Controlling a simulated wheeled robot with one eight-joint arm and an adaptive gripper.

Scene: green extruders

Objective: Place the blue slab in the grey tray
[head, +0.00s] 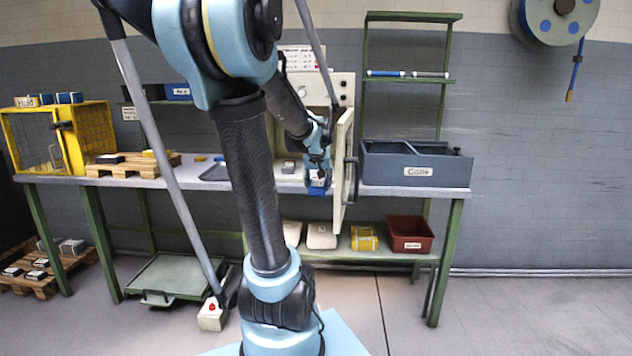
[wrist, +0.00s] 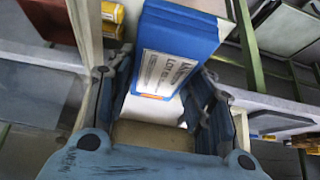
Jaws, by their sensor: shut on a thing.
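The blue slab (head: 318,190) hangs below my gripper (head: 317,178) in front of the open machine on the bench. In the wrist view the blue slab (wrist: 180,38) shows a white printed label, and the fingers of my gripper (wrist: 160,88) are shut on it from both sides. The slab is clear of the bench top in the head view. A dark grey tray (head: 214,173) lies on the bench to the left of the gripper, partly hidden behind my arm.
The open machine door (head: 343,165) stands close to the right of my gripper. A blue-grey bin (head: 415,172) is farther right. A yellow cage (head: 85,140) and a wooden pallet (head: 130,168) with small blocks stand left. A red bin (head: 410,235) sits on the lower shelf.

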